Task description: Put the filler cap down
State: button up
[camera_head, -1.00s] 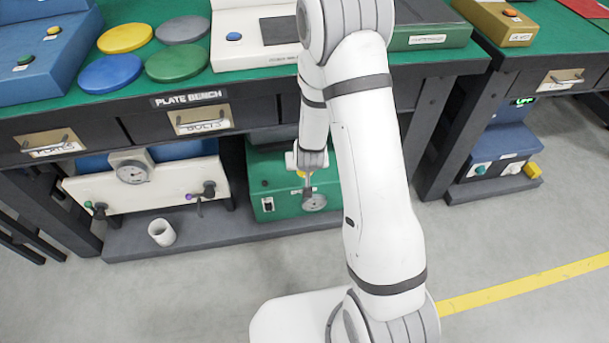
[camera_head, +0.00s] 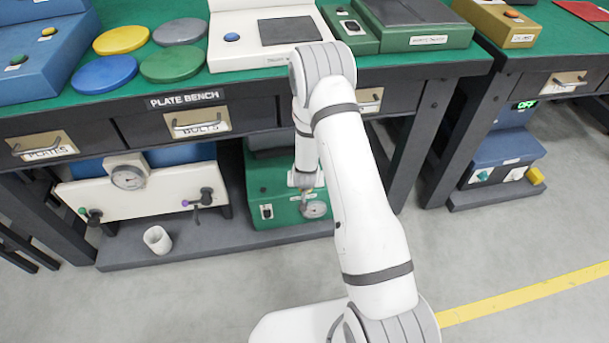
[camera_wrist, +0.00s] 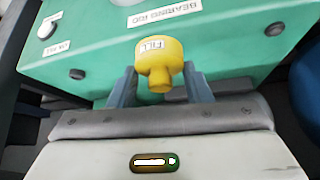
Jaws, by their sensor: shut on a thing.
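The yellow filler cap (camera_wrist: 160,62), marked FILL, is between the two fingers of my gripper (camera_wrist: 160,88) in the wrist view. Its wide marked head points away from the wrist and its narrower stem points toward it. The green machine (camera_wrist: 100,50) with a BEARING label lies behind the cap; I cannot tell whether they touch. In the head view, my gripper (camera_head: 305,191) is low at the front of the green machine (camera_head: 262,190), under the plate bench. The cap is too small to make out clearly there.
The plate bench (camera_head: 250,96) overhangs my gripper. On its grey lower shelf (camera_head: 200,238), a cream panel with a gauge (camera_head: 165,188) and a white cup (camera_head: 157,240) stand to the left. A blue unit (camera_head: 507,155) stands at right. The floor in front is clear.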

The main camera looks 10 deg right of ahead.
jog(key=w, duration=0.3)
jog(key=w+d, duration=0.1)
jog(key=w, duration=0.2)
jog(key=shift+w+d, duration=0.15)
jog(key=shift+w+f+b, duration=0.15)
jog(key=shift+f+b, duration=0.45)
jog(key=shift+f, duration=0.3)
jog(key=shift+w+f+b, duration=0.15)
jog(key=shift+f+b, duration=0.45)
jog(key=shift+f, duration=0.25)
jog(key=shift+f, duration=0.2)
jog(key=o, duration=1)
jog(key=shift+r, duration=0.1)
